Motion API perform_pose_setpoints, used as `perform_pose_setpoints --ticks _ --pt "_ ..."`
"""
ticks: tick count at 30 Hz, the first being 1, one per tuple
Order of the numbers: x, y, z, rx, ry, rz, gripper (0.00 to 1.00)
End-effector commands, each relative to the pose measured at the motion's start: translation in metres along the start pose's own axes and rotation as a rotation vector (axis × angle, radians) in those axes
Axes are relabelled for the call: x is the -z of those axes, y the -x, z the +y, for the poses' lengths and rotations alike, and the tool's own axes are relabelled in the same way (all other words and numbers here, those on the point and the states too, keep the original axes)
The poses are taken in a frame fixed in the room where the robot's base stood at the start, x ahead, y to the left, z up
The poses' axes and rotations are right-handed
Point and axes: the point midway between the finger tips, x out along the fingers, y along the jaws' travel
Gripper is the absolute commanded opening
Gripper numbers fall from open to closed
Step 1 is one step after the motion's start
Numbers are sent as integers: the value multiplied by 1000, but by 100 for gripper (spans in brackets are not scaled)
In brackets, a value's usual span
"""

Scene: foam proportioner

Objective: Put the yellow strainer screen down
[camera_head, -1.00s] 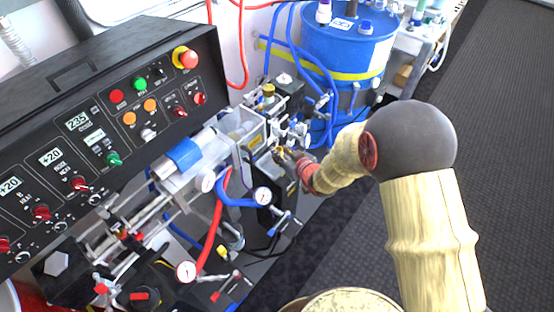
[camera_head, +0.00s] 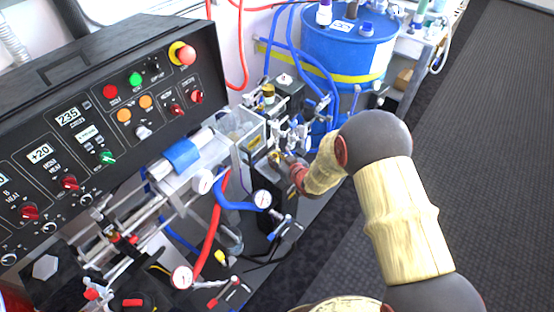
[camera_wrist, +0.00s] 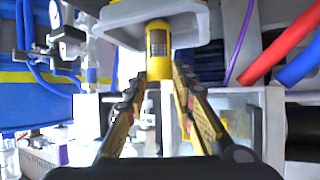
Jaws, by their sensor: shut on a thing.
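The yellow strainer screen (camera_wrist: 158,92) is a small yellow cylinder with a dark mesh-like window, upright in the wrist view. My gripper (camera_wrist: 159,78) is shut on it, with one black-and-yellow finger on each side. The screen's upper end is close against the underside of a pale grey part (camera_wrist: 195,30); I cannot tell whether they touch. The screen is too small and covered there to make out.
A blue drum (camera_head: 345,50) stands behind, with blue hoses in front. The black control panel (camera_head: 100,110) fills the left. The grey floor (camera_head: 480,150) at right is clear.

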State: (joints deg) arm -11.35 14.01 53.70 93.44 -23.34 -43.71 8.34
Motion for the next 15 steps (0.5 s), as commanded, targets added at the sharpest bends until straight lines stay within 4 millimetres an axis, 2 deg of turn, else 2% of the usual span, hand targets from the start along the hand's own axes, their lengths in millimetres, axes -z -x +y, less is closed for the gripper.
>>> perform_pose_setpoints --ticks 5,6,15 --pt "-3 -2 0 0 0 0 0" --pt "-3 -2 0 0 0 -1 26" --pt "-3 -1 0 0 -1 -1 43"
